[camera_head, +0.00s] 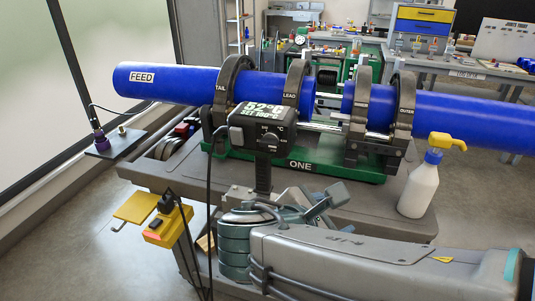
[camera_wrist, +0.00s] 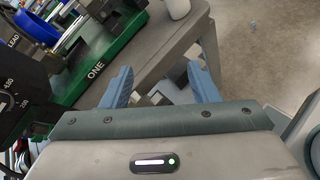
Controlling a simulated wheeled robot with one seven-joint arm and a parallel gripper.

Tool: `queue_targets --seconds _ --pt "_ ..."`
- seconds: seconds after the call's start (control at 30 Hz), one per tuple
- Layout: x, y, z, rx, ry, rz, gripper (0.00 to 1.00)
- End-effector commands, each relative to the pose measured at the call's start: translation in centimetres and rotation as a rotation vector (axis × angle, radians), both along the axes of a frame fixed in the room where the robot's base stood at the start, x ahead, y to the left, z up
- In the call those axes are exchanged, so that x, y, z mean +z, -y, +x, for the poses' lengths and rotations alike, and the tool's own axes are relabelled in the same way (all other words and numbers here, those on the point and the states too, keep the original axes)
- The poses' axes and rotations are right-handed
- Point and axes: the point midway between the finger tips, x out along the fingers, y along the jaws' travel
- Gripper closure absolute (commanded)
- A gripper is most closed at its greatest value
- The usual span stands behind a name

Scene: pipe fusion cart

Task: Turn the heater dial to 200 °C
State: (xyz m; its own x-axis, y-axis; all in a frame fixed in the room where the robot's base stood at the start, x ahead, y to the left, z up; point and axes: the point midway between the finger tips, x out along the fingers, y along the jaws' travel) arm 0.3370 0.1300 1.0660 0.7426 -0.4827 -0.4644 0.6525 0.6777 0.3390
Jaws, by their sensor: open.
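The heater (camera_head: 262,122) is a dark box on a post at the front of the cart. Its display reads 52 °C, with a smaller set value that looks like 180 or 160 °C. The heater dial (camera_head: 269,143) is small and dark on the face below; its pointer is too small to read. In the wrist view, part of the heater face (camera_wrist: 22,100) with scale numbers shows at the left edge. My gripper (camera_head: 322,200) is to the right of the heater's post and lower than the dial, apart from it. In the wrist view its blue-grey fingers (camera_wrist: 160,85) are spread and empty.
A blue pipe (camera_head: 200,82) lies in black clamps above a green base (camera_head: 330,168). A white bottle with a yellow pump (camera_head: 419,188) stands at the cart's right. A yellow box (camera_head: 167,226) hangs at the front left. A black cable (camera_head: 208,200) hangs beside the heater.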

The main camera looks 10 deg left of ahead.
Motion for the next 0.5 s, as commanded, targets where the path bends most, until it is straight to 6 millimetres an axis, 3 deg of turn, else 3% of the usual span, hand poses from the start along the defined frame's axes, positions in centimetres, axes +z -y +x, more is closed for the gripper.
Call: queue_targets --seconds 0.03,0.1,0.23,0.33,0.5 --pt "0.5 -2.5 -0.3 0.114 0.034 -0.09 0.45" --pt "1.9 -5.5 -0.8 0.248 0.092 -0.211 0.45" --pt "4.2 -10.3 -2.5 0.434 0.205 -0.383 0.45" --pt "5.5 -12.8 -3.9 0.519 0.275 -0.465 0.45" --pt "6.5 -14.5 -4.8 0.575 0.329 -0.525 0.45"
